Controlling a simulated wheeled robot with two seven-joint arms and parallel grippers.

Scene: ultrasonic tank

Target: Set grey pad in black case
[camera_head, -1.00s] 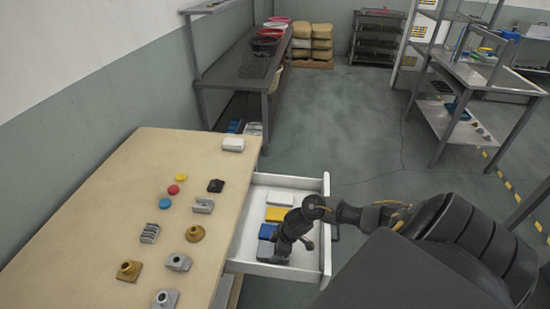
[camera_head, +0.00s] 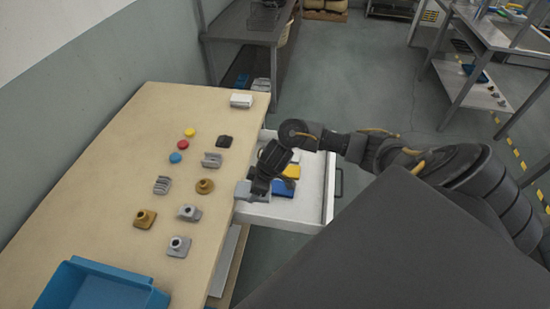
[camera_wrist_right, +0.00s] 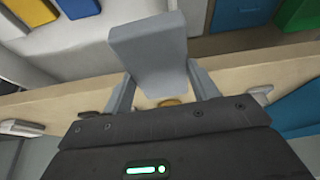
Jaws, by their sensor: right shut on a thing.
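My right gripper (camera_head: 258,184) is shut on a grey pad (camera_head: 246,193) and holds it by the drawer's left side, near the table edge. In the right wrist view, the grey pad (camera_wrist_right: 150,48) sits between the two fingers of the gripper (camera_wrist_right: 162,85), its broad face toward the camera. A small black item (camera_head: 224,141), possibly the black case, lies on the wooden table, up and left of the gripper. It is too small to tell whether it is open. My left gripper is not in view.
The white drawer (camera_head: 327,187) is pulled out and holds white, yellow and blue blocks (camera_head: 284,187). Several grey and brown fittings and coloured discs stand on the table (camera_head: 110,160). A white box (camera_head: 241,100) is at its far end, a blue tray (camera_head: 75,285) at its near end.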

